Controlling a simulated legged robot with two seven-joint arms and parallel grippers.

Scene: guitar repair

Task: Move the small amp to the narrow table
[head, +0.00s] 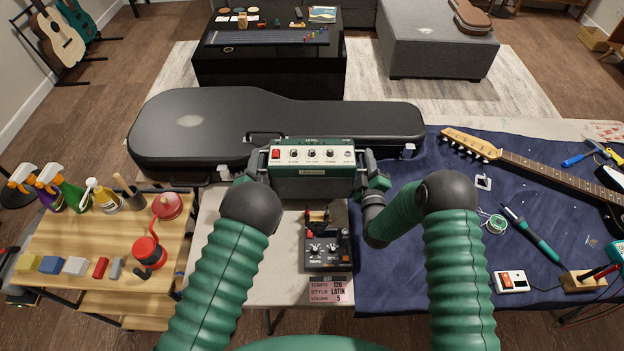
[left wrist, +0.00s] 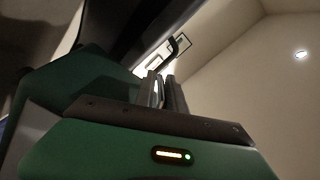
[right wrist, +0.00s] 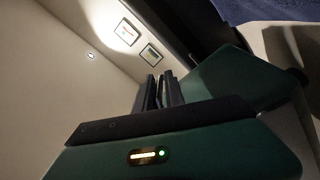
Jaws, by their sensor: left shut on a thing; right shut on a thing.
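The small amp (head: 312,185) is a dark box with a green and silver control panel. It shows in the middle of the head view, in front of the guitar case. My left gripper (head: 262,166) is shut on its left side, and my right gripper (head: 366,172) is shut on its right side. The fingers also show in the left wrist view (left wrist: 166,92) and the right wrist view (right wrist: 158,92). The amp's underside is hidden, so I cannot tell whether it touches the white table (head: 275,255). I cannot tell which table is the narrow one.
A black guitar case (head: 230,130) lies behind the amp. A drum machine (head: 328,250) sits in front. A wooden stand (head: 80,240) with bottles and blocks is at left. A blue cloth (head: 420,270) with a guitar neck (head: 540,165) and tools is at right. A black table (head: 270,75) stands beyond.

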